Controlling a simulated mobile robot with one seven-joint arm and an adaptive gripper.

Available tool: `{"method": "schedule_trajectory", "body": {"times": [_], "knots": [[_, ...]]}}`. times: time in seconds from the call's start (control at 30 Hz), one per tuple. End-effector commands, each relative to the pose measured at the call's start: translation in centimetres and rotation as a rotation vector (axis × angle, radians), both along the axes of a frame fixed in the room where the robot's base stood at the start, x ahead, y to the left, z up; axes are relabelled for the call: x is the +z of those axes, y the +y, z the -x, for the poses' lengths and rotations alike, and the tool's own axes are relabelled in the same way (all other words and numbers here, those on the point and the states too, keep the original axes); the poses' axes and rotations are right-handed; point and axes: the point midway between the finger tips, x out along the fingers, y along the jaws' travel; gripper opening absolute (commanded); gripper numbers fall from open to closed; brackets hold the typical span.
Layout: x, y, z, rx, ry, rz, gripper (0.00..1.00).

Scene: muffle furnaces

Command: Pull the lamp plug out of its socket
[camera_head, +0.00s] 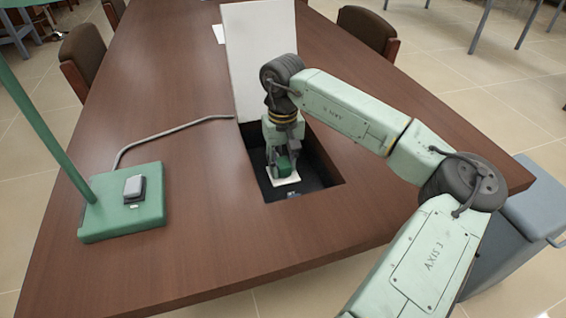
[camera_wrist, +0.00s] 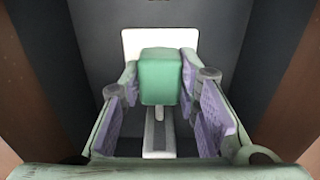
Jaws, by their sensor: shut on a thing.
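The green lamp plug (camera_head: 284,168) is at the white socket plate (camera_head: 286,181) inside the sunken box in the table. In the wrist view the plug (camera_wrist: 160,76) is a green block in front of the white plate (camera_wrist: 160,38). My gripper (camera_head: 281,160) reaches down into the box and is shut on the plug, with a finger on each side of it. In the wrist view the plug's contact with the plate is hidden behind the plug. The lamp's green base (camera_head: 112,222) and slanting pole (camera_head: 44,122) stand at the left, with a grey cord (camera_head: 160,136) running to the box's edge.
The dark box (camera_head: 322,176) is sunk in the brown table (camera_head: 200,250), its walls close around my gripper. A pale lid panel (camera_head: 262,50) stands up behind it. A grey switch (camera_head: 134,187) sits on the lamp base. Chairs (camera_head: 370,28) stand around the table.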

Motion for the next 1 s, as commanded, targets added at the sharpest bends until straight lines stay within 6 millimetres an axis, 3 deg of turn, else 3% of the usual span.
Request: {"method": "schedule_trajectory", "body": {"times": [0.2, 0.5, 0.53, 0.8, 1.0], "knots": [[3.6, 0.0, -0.1, -0.001, -0.003, 0.001, 0.00], [3.9, 0.0, -0.1, 0.000, -0.003, -0.001, 0.00], [3.9, 0.0, -0.1, 0.000, -0.004, -0.001, 0.31], [3.8, 0.0, -0.1, 0.000, -0.002, -0.001, 0.49], [3.7, 0.0, 0.0, 0.000, -0.001, 0.000, 0.50]]}}
